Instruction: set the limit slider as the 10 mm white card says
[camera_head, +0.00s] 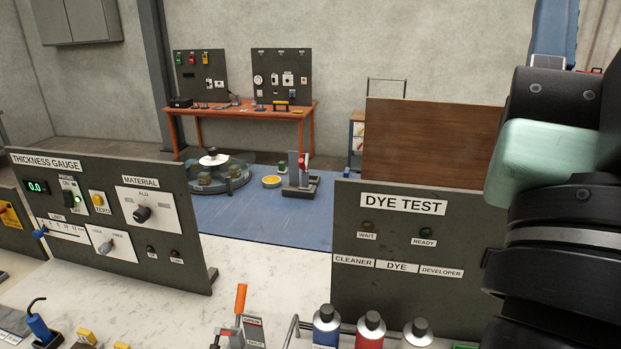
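The thickness gauge panel (115,268) stands upright on the pale bench at the left. Its limit slider has a blue knob (41,232) at the left end of a white scale strip (64,232). The scale figures are too small to read surely. I cannot make out a white card marked 10 mm in this view. Part of my arm fills the right edge; my gripper is not visible.
The gauge panel also carries a green display (37,186) reading 0.0, a yellow zero button (97,198) and a material knob (142,213). A dye test panel (415,290) stands right, with spray cans (369,330) before it.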

